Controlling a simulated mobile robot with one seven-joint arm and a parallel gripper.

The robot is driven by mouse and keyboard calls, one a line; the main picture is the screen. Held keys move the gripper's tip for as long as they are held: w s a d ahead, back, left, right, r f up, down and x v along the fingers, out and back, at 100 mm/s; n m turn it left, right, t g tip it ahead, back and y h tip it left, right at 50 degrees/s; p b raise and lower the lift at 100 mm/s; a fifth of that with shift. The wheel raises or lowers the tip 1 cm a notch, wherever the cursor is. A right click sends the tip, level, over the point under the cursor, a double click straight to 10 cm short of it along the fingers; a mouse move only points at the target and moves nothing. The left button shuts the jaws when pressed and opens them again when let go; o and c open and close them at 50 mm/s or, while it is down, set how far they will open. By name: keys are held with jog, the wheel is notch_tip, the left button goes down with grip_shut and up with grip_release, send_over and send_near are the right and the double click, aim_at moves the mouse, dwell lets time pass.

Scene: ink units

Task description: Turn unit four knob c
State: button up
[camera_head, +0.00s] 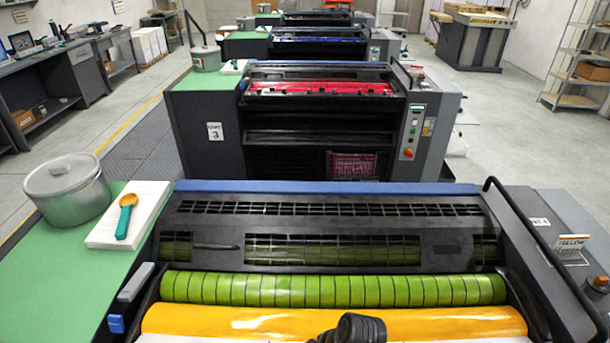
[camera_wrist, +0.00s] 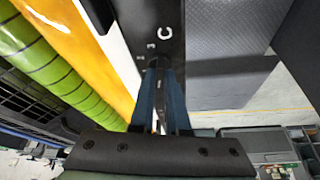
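Unit four is the large press in front (camera_head: 330,235), with a green-striped roller (camera_head: 335,290) and a yellow ink roller (camera_head: 250,322). In the wrist view, a black panel (camera_wrist: 150,22) carries a white letter C (camera_wrist: 165,33) and small numbers beside it. My gripper (camera_wrist: 161,72) points at this panel just below the C, its two blue fingers a small gap apart. Knob c is mostly hidden at the fingertips; I cannot tell whether the fingers touch or grip it. In the head view, only a dark part of my arm shows at the bottom edge.
A metal pot (camera_head: 68,190) and a white pad (camera_head: 128,214) with an orange-and-teal scoop (camera_head: 126,215) stand on the green left side top. A black handrail (camera_head: 515,215) runs along the right. Unit three (camera_head: 310,140) stands behind.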

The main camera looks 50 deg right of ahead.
jog(key=o, duration=0.5)
jog(key=shift+c, duration=0.2)
jog(key=shift+r, duration=0.1)
jog(key=v, duration=1.3)
jog(key=shift+w, duration=0.2)
